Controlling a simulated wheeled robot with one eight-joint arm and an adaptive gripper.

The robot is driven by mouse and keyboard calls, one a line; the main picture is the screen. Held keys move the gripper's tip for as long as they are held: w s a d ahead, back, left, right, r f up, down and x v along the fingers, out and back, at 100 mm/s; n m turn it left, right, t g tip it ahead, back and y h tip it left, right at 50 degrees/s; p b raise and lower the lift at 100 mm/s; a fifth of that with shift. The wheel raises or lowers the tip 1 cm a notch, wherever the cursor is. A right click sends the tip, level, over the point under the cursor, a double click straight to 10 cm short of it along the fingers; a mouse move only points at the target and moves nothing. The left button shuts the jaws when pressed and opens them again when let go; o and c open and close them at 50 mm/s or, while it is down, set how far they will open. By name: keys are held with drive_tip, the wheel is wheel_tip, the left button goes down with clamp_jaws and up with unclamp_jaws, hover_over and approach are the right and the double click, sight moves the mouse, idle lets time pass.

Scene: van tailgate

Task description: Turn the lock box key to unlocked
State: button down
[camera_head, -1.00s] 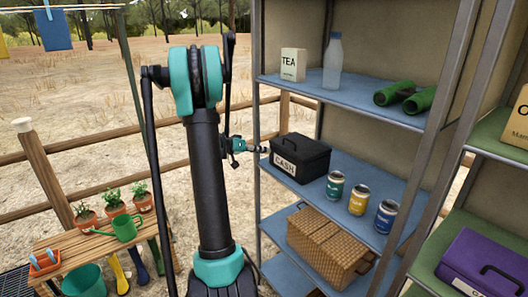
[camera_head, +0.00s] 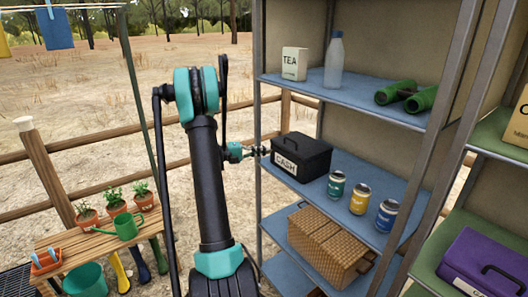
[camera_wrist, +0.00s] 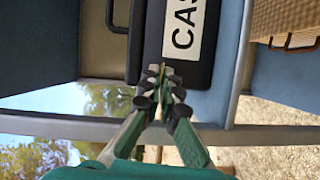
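The lock box is a black box (camera_head: 313,158) with a handle and a white "CASH" label, on the middle shelf of the blue rack. In the wrist view the box (camera_wrist: 185,68) appears turned sideways, its label at the top. My gripper (camera_head: 262,151) is at the box's left end. In the wrist view its fingertips (camera_wrist: 165,78) are close together at the box's edge. A small brass-coloured piece (camera_wrist: 168,70), which looks like the key, shows between them. The fingers hide most of it. I cannot tell whether they grip it or how far it is turned.
A rack post (camera_head: 257,110) stands close by my gripper. Several cans, including a teal one (camera_head: 336,185), stand right of the box. A wicker basket (camera_head: 328,246) is below, and a tea box (camera_head: 295,63) and a bottle (camera_head: 334,62) are above.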

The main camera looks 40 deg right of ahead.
drive_tip(key=shift+w+f+n, duration=0.1)
drive_tip(key=shift+n, duration=0.4)
drive_tip(key=shift+h, duration=0.3)
drive_tip(key=c, duration=1.8)
unclamp_jaws()
drive_tip(key=shift+a, duration=0.1)
drive_tip(key=v, duration=1.2)
